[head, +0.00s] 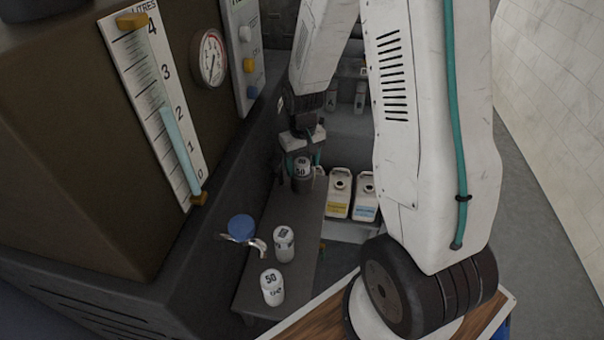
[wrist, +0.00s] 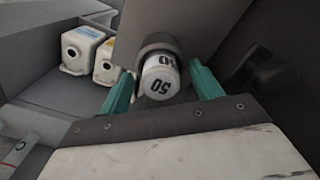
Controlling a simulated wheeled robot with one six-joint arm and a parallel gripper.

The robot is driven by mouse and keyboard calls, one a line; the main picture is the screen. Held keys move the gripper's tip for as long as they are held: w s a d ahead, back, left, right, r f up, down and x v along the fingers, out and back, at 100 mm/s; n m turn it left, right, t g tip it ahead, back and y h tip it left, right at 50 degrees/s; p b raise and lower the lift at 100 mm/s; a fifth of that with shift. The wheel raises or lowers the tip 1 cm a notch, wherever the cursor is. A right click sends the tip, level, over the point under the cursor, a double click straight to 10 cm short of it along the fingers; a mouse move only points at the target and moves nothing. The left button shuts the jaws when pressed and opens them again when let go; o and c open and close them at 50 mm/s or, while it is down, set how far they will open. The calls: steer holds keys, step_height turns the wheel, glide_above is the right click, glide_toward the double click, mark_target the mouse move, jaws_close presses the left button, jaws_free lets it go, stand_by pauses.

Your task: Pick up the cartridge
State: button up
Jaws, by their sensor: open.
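A white cylindrical cartridge marked 50 (head: 302,166) sits in a dark round holder (head: 303,184) at the far end of a dark bench. In the wrist view the cartridge (wrist: 159,77) shows its label upside down. My gripper (wrist: 162,84) is open, with one teal finger on each side of the cartridge. In the head view my gripper (head: 300,155) is over the holder and partly hides the cartridge. Two similar white cartridges stand on the near part of the bench, one farther (head: 284,245) and one nearer (head: 272,288).
White jugs with a yellow label (head: 339,194) and a blue label (head: 365,197) stand right of the bench (head: 284,213). A blue-topped fitting (head: 241,227) juts from the dark machine on the left. The machine wall runs close along the bench.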

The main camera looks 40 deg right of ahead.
steer(key=shift+f, duration=0.2)
steer(key=c, duration=1.1)
steer(key=shift+c, duration=0.2)
steer(key=shift+r, duration=0.15)
